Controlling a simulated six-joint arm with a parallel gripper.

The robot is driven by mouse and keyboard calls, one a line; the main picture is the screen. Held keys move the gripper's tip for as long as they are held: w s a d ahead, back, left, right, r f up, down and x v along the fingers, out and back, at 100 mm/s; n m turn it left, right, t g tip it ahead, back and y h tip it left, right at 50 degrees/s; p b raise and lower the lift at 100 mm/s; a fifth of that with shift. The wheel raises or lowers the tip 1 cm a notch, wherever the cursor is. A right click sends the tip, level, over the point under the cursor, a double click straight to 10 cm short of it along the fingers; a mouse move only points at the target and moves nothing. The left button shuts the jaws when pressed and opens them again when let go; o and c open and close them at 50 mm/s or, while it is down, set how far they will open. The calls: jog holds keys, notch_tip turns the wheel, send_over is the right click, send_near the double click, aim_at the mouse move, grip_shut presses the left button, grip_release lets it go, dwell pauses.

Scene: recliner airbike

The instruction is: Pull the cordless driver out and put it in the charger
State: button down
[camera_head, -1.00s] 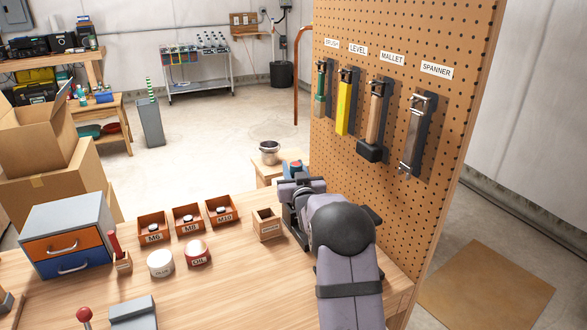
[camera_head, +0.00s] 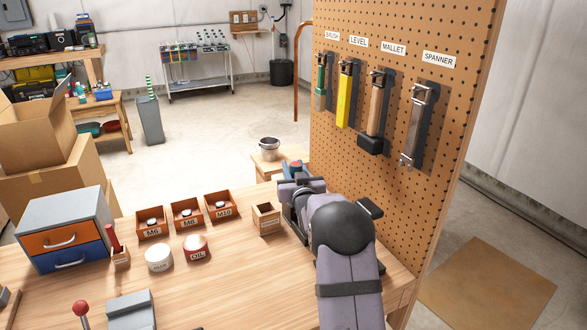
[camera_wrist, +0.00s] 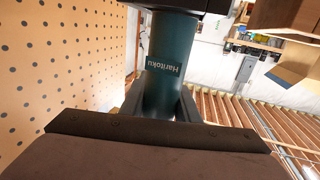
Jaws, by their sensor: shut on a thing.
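The cordless driver shows in the wrist view as a dark teal cylinder (camera_wrist: 163,66) marked "Haritoku", with a black part at its upper end. My gripper (camera_wrist: 160,108) is shut on this teal body, one finger on each side. In the head view my gripper (camera_head: 294,178) is over the far right bench edge, close to the pegboard. A small teal and red part of the driver (camera_head: 294,164) shows just beyond it; my arm hides the rest. I cannot make out a charger in either view.
The pegboard (camera_head: 400,60) with hanging tools stands right of my arm. A small wooden box (camera_head: 266,219) is left of my gripper. Bins (camera_head: 187,213), tins (camera_head: 196,248) and a drawer unit (camera_head: 65,230) stand farther left. A pot (camera_head: 269,148) sits on a stool beyond the bench.

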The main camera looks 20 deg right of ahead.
jog(key=shift+f, duration=0.2)
jog(key=c, duration=1.3)
grip_release()
jog(key=shift+b+v, duration=0.8)
jog(key=shift+v, duration=2.9)
